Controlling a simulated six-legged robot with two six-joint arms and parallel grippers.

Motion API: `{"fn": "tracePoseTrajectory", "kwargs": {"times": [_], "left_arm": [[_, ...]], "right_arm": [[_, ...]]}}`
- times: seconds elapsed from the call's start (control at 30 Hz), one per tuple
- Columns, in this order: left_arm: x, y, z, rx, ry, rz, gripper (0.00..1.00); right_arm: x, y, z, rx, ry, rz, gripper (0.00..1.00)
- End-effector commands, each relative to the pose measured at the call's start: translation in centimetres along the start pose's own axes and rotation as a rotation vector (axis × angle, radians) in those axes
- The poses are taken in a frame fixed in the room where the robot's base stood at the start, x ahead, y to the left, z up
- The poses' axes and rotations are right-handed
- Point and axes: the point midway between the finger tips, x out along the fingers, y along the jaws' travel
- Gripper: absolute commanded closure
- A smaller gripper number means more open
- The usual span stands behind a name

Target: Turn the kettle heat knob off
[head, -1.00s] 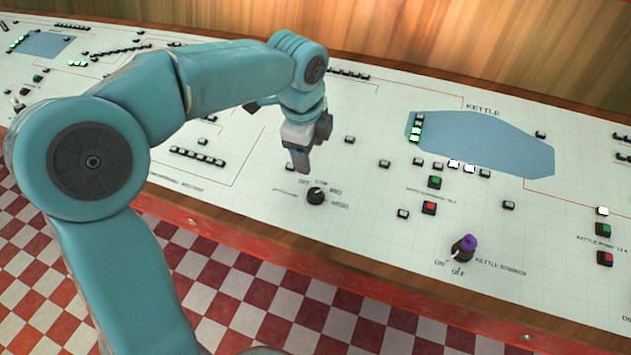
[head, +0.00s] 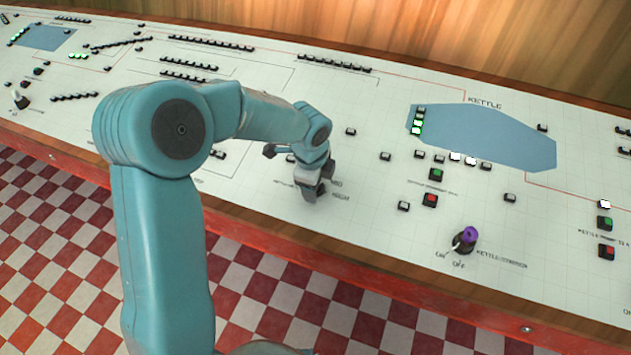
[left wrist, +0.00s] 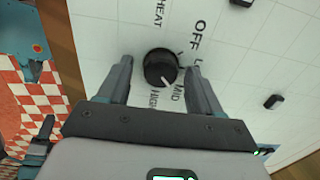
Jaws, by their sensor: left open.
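The black round heat knob (left wrist: 160,67) is on the white panel, with the printed words OFF, MID and HIGH around its right and lower sides in the left wrist view. A pale mark shows near its lower edge, on the HIGH and MID side, away from OFF. My left gripper (left wrist: 158,64) is open, with one finger on each side of the knob; I cannot tell whether they touch it. In the head view my left gripper (head: 312,194) is low over the panel and hides the knob. My right gripper is not in view.
A purple-topped kettle stirrer switch (head: 465,240) stands to the right. Red (head: 430,200) and green (head: 436,174) buttons and small black buttons dot the panel. A blue kettle shape (head: 485,137) is printed behind. The red front edge (head: 390,286) borders a checkered floor.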

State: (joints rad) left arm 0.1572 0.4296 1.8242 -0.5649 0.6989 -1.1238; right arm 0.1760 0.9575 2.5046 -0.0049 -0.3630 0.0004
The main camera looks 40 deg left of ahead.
Motion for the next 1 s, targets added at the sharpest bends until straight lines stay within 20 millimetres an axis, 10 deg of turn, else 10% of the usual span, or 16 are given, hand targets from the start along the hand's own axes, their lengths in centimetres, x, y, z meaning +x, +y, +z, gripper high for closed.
{"fn": "tracePoseTrajectory", "kwargs": {"times": [0.23, 0.4, 1.0], "left_arm": [[0.1, -0.1, 0.0, 0.0, 0.0, 0.0, 0.35], [0.1, -0.1, 0.0, 0.0, 0.0, 0.0, 0.91], [0.2, -0.1, 0.1, -0.187, -0.001, -0.003, 0.91]], "right_arm": [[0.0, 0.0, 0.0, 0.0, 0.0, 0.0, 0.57], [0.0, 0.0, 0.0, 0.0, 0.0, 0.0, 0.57], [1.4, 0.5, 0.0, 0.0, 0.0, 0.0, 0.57]]}}
